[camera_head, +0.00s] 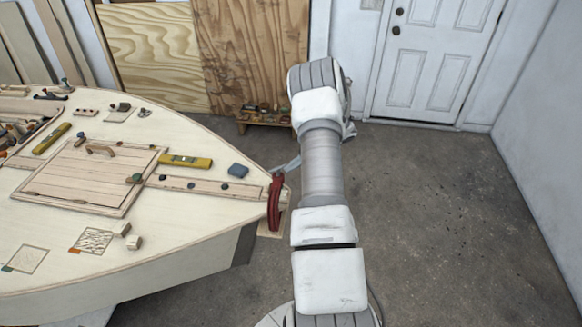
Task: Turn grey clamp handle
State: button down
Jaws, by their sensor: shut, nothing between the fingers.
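A red clamp (274,202) stands upright at the pointed tip of the plywood hull's deck. I cannot make out a grey handle on it. A small grey piece with a wooden block (120,108) sits on the far part of the deck; it is too small to tell whether it is a clamp. My arm rises in the middle of the view, just right of the hull's tip, and bends away at the top. My gripper does not show clearly; the arm blocks what lies behind it. A pale grey shape between the red clamp and my arm cannot be made out.
A low wooden rack (262,118) stands by plywood sheets (255,50) behind. The floor (450,220) right of my arm is clear, towards a white door (430,65).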

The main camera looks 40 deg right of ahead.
jog(key=shift+w+d+n+g+y+b, duration=0.25)
jog(key=shift+n+g+y, duration=0.1)
jog(key=shift+n, duration=0.4)
jog(key=shift+w+d+n+g+y+b, duration=0.1)
jog(key=shift+w+n+g+y, duration=0.2)
jog(key=shift+n, duration=0.45)
dwell(2.3)
jog(key=shift+s, duration=0.2)
